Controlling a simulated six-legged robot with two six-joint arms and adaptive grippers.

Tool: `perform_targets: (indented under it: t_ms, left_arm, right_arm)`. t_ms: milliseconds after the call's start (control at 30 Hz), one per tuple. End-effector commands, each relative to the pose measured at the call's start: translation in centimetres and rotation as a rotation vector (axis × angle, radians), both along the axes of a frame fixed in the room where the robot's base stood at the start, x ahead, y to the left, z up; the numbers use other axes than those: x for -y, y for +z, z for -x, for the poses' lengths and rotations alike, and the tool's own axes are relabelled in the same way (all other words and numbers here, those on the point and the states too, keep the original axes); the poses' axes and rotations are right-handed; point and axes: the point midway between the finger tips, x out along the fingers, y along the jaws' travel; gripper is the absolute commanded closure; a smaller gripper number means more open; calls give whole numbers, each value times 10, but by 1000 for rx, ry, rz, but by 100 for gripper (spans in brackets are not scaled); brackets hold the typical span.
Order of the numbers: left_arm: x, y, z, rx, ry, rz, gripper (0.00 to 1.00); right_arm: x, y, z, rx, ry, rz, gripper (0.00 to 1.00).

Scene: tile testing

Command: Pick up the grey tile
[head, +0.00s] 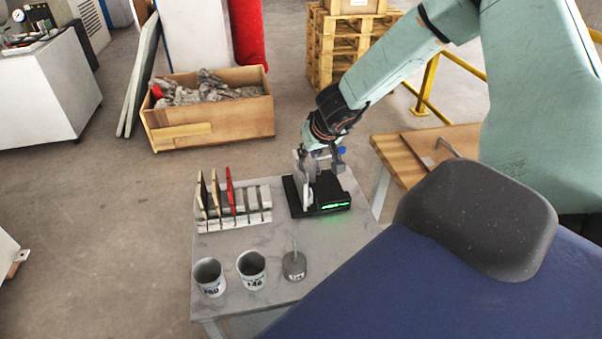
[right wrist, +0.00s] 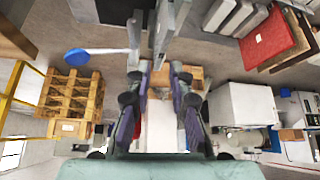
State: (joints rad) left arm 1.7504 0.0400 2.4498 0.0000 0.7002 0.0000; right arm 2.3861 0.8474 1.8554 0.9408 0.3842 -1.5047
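A light grey tile (head: 306,184) appears to stand upright in a black device (head: 331,196) with a green light, on the grey table. My right gripper (head: 321,160) is just above the device, close to the tile's upper part. In the right wrist view my right gripper (right wrist: 160,78) has its fingers apart with nothing held between them. A grey slab, seemingly the tile (right wrist: 164,28), shows beyond the fingertips. Whether a finger touches it cannot be told. My left gripper is not in view.
A rack (head: 235,219) left of the device holds beige tiles (head: 203,193) and a red tile (head: 230,190). Two cups (head: 251,280) and a small grey item (head: 294,266) stand at the table's front. A blue disc (right wrist: 75,56) on a stalk is beside the gripper.

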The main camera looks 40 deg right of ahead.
Motion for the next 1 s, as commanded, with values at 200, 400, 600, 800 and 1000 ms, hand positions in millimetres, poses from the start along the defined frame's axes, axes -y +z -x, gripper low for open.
perform_targets:
  t_ms: [200, 400, 600, 800, 1000]
  left_arm:
    - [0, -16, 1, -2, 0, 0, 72]
    - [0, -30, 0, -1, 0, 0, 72]
    - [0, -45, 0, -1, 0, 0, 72]
    - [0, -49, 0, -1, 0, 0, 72]
    - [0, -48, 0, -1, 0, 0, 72]
  right_arm:
    - [2, -19, -7, -1, 0, 1, 79]
    - [5, -35, -17, -2, 1, 3, 79]
    - [9, -56, -31, -3, 1, 2, 79]
    - [10, -62, -38, -1, 1, -1, 79]
    - [11, -60, -38, -1, 1, -1, 79]
